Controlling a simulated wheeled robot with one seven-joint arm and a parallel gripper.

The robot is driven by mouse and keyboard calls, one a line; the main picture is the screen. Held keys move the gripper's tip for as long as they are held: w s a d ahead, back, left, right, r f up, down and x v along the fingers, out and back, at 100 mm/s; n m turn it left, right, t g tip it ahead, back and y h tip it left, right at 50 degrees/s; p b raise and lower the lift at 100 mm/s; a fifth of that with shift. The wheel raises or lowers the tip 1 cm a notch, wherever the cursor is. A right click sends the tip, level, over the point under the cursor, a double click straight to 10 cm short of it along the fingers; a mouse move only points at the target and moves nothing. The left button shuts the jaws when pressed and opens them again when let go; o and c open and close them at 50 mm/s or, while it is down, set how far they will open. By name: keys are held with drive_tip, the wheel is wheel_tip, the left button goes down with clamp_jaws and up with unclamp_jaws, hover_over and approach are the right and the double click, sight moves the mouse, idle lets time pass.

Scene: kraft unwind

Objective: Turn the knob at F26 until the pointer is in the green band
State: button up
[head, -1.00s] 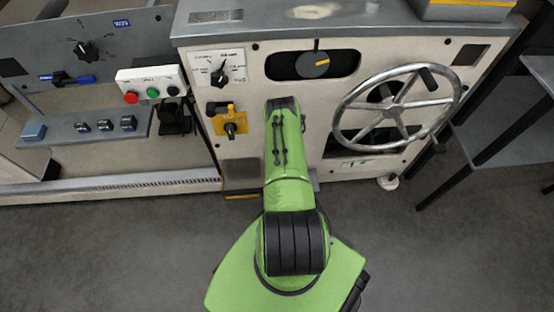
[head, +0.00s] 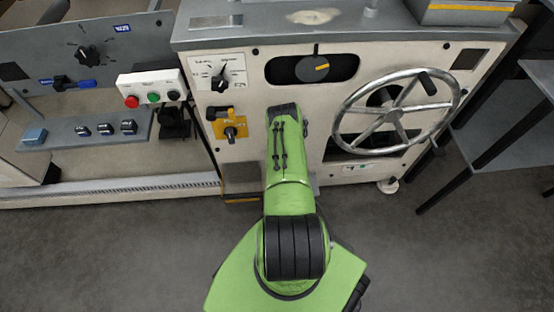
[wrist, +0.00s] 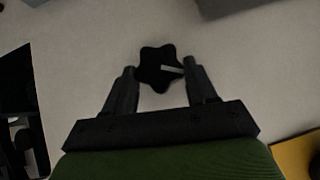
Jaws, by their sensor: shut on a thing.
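A black star-shaped knob (wrist: 154,72) with a pale line on it stands out from a pale panel in the wrist view. My gripper (wrist: 160,68) has one finger on either side of the knob and is shut on it. In the head view my green arm reaches up to the cream machine front and hides the knob and gripper. I cannot make out an F26 label, a pointer or a green band in either view.
Left of my arm are a yellow switch plate (head: 239,125) and a rotary switch (head: 218,80). A spoked handwheel (head: 397,112) stands to the right, below and right of a window with a dark disc (head: 309,68). Grey floor is clear in front.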

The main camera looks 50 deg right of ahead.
drive_tip(key=shift+s+d+f+m+t+y, duration=0.15)
drive_tip(key=shift+m+t+y, duration=0.45)
drive_tip(key=shift+t, duration=0.3)
drive_tip(key=shift+s+d+f+m+t+y, duration=0.15)
drive_tip(key=shift+m+t+y, duration=0.45)
drive_tip(key=shift+t, duration=0.3)
drive_tip(key=shift+s+d+f+m+t+y, duration=0.15)
drive_tip(key=shift+m+t+y, duration=0.35)
drive_tip(key=shift+m+t, duration=0.3)
drive_tip(key=shift+a+r, duration=0.1)
drive_tip(key=o, duration=1.1)
drive_tip(key=shift+c, duration=0.2)
drive_tip(key=p+v, duration=0.5)
drive_tip(key=v, duration=1)
drive_tip(key=shift+s+p, duration=0.3)
drive_tip(key=shift+s, duration=0.15)
